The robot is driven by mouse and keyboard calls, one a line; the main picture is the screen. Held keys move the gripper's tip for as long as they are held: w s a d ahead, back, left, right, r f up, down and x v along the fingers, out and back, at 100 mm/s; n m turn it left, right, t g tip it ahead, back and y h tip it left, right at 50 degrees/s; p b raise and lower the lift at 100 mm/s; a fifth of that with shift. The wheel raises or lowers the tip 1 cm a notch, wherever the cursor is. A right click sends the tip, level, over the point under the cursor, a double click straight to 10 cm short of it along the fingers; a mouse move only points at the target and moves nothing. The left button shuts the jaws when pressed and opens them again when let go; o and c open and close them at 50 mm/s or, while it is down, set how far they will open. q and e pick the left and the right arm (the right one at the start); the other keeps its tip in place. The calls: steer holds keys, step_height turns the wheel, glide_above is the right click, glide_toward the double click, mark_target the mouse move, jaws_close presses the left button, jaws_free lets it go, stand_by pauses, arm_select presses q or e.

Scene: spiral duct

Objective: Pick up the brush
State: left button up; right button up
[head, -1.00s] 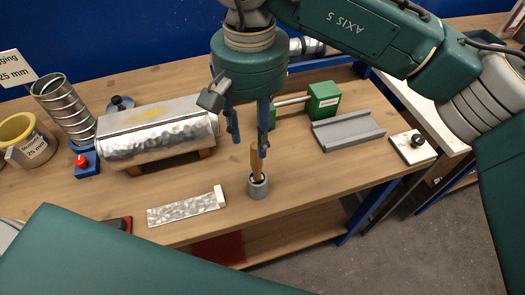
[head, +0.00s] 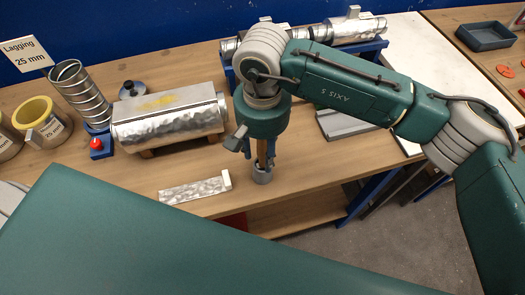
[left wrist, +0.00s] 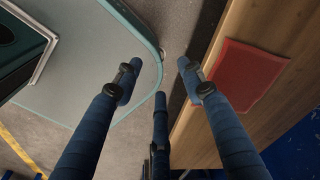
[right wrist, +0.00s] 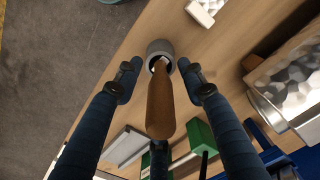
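The brush stands handle-up in a small grey cup (head: 262,175) near the table's front edge. Its wooden handle shows in the head view (head: 262,149) and large in the right wrist view (right wrist: 161,105), leaning against nothing I can make out; its lower end is hidden inside the cup (right wrist: 160,48). My right gripper (head: 259,156) points down over the cup with its fingers around the handle. In the right wrist view (right wrist: 158,68) the fingers are spread, with gaps to the handle. My left gripper (left wrist: 158,67) is open and empty, seen only in the left wrist view.
A dented metal plate (head: 193,190) lies left of the cup. A foil-clad duct piece (head: 170,120) stands behind it. A grey channel (head: 342,124) lies to the right. A red mat (left wrist: 245,72) lies on a wooden surface beside my left gripper.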

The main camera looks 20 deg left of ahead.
steer(key=shift+w, duration=0.1)
steer(key=shift+c, duration=0.5)
steer(key=c, duration=0.9)
jaws_close()
arm_select(q)
steer(key=shift+s+a+f, duration=0.1)
steer(key=shift+s+f, duration=0.05)
steer(key=shift+s, duration=0.65)
arm_select(e)
steer(key=shift+r, duration=0.1)
